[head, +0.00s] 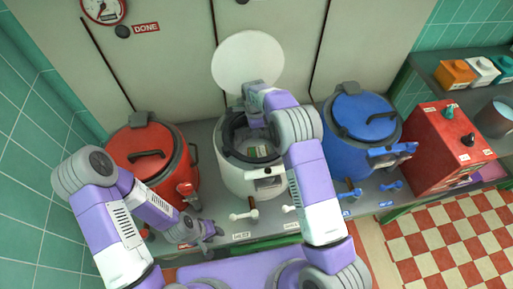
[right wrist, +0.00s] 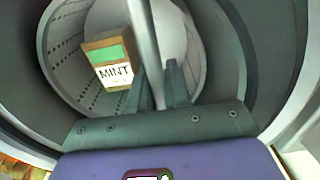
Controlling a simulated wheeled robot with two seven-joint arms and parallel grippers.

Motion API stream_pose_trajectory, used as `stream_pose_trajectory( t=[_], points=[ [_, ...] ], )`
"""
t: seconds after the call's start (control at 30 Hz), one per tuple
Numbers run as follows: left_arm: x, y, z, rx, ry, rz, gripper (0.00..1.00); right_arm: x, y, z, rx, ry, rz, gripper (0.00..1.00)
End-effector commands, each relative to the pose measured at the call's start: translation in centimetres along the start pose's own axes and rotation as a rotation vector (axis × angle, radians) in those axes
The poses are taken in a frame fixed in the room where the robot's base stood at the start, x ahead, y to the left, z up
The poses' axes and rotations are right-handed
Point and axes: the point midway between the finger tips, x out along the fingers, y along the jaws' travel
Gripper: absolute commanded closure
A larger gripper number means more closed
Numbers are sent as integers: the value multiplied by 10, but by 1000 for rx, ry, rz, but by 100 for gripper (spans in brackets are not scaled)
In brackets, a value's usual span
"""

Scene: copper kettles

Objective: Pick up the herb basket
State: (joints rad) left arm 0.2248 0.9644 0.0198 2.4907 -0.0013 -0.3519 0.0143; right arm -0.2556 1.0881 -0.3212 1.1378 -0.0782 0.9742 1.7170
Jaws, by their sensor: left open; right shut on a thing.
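The herb basket (right wrist: 70,62) is a grey perforated metal pail inside the white kettle (head: 236,180), whose round lid (head: 247,62) stands open. A thin bar, seemingly the basket's handle, crosses the right wrist view and runs down between my right gripper's fingers (right wrist: 160,88). The right gripper reaches down into the kettle mouth and is shut on that bar. My left gripper (head: 212,234) is open and empty, in front of the red kettle.
A red kettle (head: 135,165) stands left and a blue kettle (head: 350,150) right, both lidded. Taps stick out along the counter front. A red box (head: 440,150) stands at the right. A shelf with orange, white and teal containers (head: 482,70) is at the far right.

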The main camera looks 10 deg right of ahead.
Motion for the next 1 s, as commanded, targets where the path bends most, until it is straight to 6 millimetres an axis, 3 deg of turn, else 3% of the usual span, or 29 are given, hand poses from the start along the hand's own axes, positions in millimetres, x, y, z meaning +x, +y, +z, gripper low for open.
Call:
stream_pose_trajectory(
  t=[0.63, 0.77, 1.0],
  points=[
    [-2, 1, 0, 0, 0, 0, 57, -9, -1, 0, 0, 0, -3, 100],
    [-6, 2, 0, 0, 0, 0, 57, -31, -1, 0, 0, 0, -6, 100],
    [-18, 7, 1, 0, 0, 0, 57, -95, -1, 0, 0, -1, -7, 100]
  ],
)
